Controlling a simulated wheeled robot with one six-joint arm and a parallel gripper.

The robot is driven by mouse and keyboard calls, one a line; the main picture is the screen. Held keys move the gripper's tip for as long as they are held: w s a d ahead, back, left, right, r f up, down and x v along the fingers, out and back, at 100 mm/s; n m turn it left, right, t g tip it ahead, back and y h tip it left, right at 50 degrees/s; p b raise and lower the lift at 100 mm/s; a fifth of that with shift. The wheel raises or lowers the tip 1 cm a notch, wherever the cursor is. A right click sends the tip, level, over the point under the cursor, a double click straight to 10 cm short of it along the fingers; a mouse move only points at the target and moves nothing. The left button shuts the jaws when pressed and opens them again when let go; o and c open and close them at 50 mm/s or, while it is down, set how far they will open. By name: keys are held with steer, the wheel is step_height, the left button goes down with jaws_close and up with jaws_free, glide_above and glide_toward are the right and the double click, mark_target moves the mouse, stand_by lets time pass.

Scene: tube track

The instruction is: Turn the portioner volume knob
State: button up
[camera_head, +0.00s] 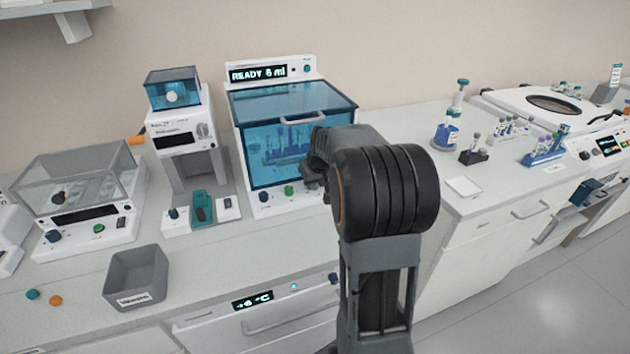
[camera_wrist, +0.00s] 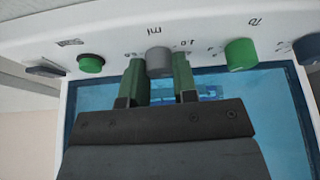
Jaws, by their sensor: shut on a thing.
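The portioner (camera_head: 292,93) is a white machine with a blue see-through cover and a display that appears to read "READY 6 ml". Its grey volume knob (camera_wrist: 159,60), marked "ml", is on the front panel in the wrist view. My gripper (camera_wrist: 160,72) has its two green fingers on either side of this knob and is shut on it. In the head view my gripper (camera_head: 312,184) is at the lower right of the portioner's front; my arm hides the knob and part of that panel.
A green knob (camera_wrist: 240,53), a blue knob (camera_wrist: 309,48) and a green button (camera_wrist: 91,63) flank the volume knob. The cover handle (camera_head: 303,119) sticks out above. A grey bin (camera_head: 136,276) stands at the front left. Small bottles and racks stand farther right.

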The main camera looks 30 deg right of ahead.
steer(key=m, duration=0.2)
steer(key=m+h, duration=0.1)
steer(key=m, duration=0.1)
steer(key=shift+a+g+h, duration=0.1)
steer(key=shift+g+h, duration=0.2)
steer(key=shift+g, duration=0.1)
steer(key=shift+f+m+g+h+b, duration=0.1)
steer(key=shift+m+g+h+b, duration=0.35)
steer(key=shift+m, duration=1.55)
steer(key=o, duration=0.9)
steer(key=v, duration=1.4)
steer(key=shift+a+f, duration=0.1)
steer(key=shift+a, duration=0.05)
